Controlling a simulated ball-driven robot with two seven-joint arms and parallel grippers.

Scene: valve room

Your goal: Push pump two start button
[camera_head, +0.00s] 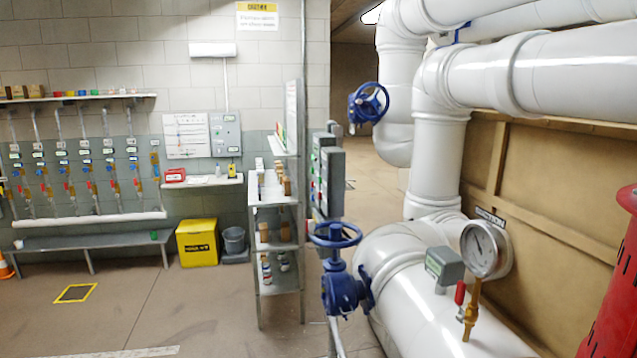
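Grey control boxes (331,182) are mounted near the middle of the view, by the wall's end, seen almost edge-on. Small red and green spots, which look like buttons or lamps, show along their left-facing side. I cannot tell which of them is the pump two start button, and no label there is readable. Neither my left nor my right gripper is in view.
A metal shelf (275,200) with bottles stands left of the boxes. A blue handwheel valve (342,290) and large white pipes (425,300) with a gauge (486,248) fill the right. A yellow bin (197,243) is by the back wall. Floor at left front is mostly clear.

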